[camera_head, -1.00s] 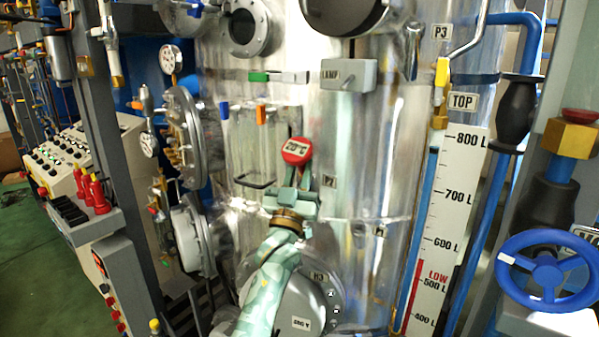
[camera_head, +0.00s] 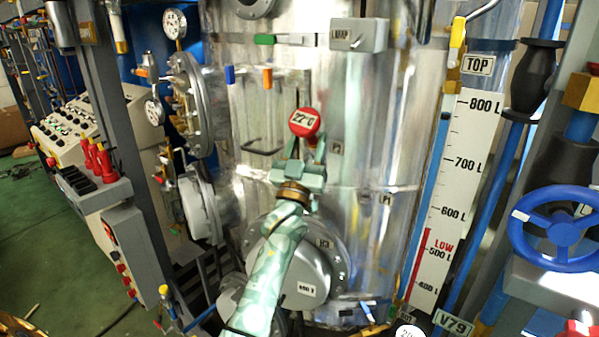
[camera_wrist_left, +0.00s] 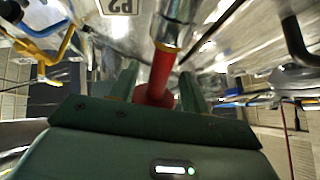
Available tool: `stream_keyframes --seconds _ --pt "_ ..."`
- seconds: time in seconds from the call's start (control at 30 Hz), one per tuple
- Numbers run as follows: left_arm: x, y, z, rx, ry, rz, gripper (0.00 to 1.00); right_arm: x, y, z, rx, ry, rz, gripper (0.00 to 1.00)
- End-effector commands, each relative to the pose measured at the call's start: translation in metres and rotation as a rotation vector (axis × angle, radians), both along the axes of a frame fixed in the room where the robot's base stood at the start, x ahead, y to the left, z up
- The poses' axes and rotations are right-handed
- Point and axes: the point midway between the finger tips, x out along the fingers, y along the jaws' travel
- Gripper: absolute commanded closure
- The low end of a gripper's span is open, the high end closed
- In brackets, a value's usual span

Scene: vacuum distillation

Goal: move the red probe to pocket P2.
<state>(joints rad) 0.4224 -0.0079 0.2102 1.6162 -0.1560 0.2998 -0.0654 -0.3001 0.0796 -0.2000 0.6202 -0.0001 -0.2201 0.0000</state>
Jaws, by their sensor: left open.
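The red probe (camera_head: 305,122) has a round red head reading 22°C and stands in front of the steel vessel (camera_head: 382,120). In the left wrist view, its red body (camera_wrist_left: 153,90) with a metal collar lies between my fingers. My left gripper (camera_head: 302,150) is open around the probe, just below its head; I cannot tell whether the fingers touch it. A small plate, apparently P2 (camera_head: 337,148), is on the vessel just right of the probe; the P2 label (camera_wrist_left: 118,6) is clear in the left wrist view. The pocket opening is not clearly visible. My right gripper is not in view.
A handle (camera_head: 262,148) sticks out left of the probe. A flanged port (camera_head: 330,255) is behind my left arm. A level scale (camera_head: 455,200) and a blue handwheel (camera_head: 556,228) stand at right. A control console (camera_head: 85,125) is at left.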

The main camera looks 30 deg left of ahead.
Motion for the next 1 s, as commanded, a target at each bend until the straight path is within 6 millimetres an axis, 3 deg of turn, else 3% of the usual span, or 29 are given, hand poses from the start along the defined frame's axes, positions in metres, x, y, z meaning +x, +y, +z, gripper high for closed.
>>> stream_keyframes --seconds 0.3,0.5,0.7,1.0 --pt "-0.059 -0.015 -0.058 -0.002 0.004 -0.001 0.53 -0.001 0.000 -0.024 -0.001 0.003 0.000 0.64" --pt "-0.093 -0.023 -0.086 0.000 0.002 0.000 0.53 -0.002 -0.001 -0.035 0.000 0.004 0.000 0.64" --pt "-0.110 -0.027 -0.098 0.000 0.000 0.000 0.53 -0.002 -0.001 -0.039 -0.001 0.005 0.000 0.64" --pt "-0.112 -0.028 -0.099 0.000 -0.001 0.000 0.53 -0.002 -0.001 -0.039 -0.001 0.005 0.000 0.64"
